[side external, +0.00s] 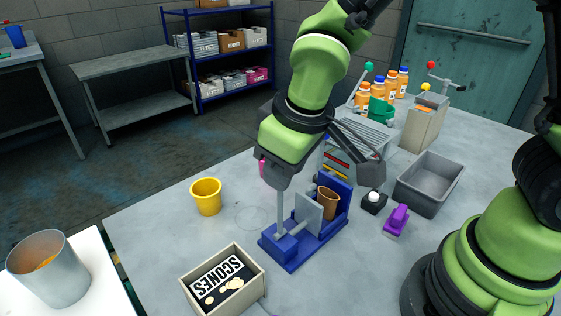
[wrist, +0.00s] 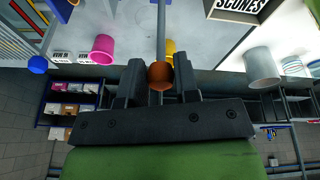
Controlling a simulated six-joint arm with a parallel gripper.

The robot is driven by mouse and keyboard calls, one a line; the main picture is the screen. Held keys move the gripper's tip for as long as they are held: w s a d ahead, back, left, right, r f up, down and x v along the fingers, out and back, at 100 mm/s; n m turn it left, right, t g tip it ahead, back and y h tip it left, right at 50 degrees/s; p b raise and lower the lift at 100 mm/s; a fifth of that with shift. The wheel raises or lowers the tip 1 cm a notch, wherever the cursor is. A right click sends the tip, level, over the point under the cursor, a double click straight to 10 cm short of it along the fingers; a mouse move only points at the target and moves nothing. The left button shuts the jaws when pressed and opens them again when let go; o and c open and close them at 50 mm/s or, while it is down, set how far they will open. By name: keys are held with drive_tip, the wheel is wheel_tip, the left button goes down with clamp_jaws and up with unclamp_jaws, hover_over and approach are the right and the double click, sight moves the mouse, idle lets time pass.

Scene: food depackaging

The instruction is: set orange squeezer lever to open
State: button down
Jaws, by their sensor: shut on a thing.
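The squeezer (side external: 290,258) is a blue frame on the table, with a grey upright plate (side external: 308,215) and a brown cup (side external: 327,205) held in it. Its lever (side external: 281,212) is a thin grey rod standing nearly upright from the front left end of the frame. My gripper (side external: 279,178) points down at the rod's top and is shut on the lever. In the wrist view the lever (wrist: 161,28) ends in a brown-orange knob (wrist: 160,76) between my two fingers. The side view hides the knob behind the gripper.
A yellow cup (side external: 206,197) stands left of the squeezer, and a scones box (side external: 222,283) in front. A purple object (side external: 397,220) and a grey bin (side external: 430,183) stand to the right. A pink cup (wrist: 103,49) shows in the wrist view. Bottles and other machines stand behind.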

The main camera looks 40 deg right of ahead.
drive_tip(key=shift+s+f, duration=0.1)
drive_tip(key=shift+s, duration=0.2)
drive_tip(key=c, duration=0.9)
unclamp_jaws()
drive_tip(key=shift+o, duration=0.2)
drive_tip(key=shift+w, duration=0.1)
drive_tip(key=shift+r, duration=0.4)
drive_tip(key=v, duration=0.9)
drive_tip(key=shift+a+r, duration=0.1)
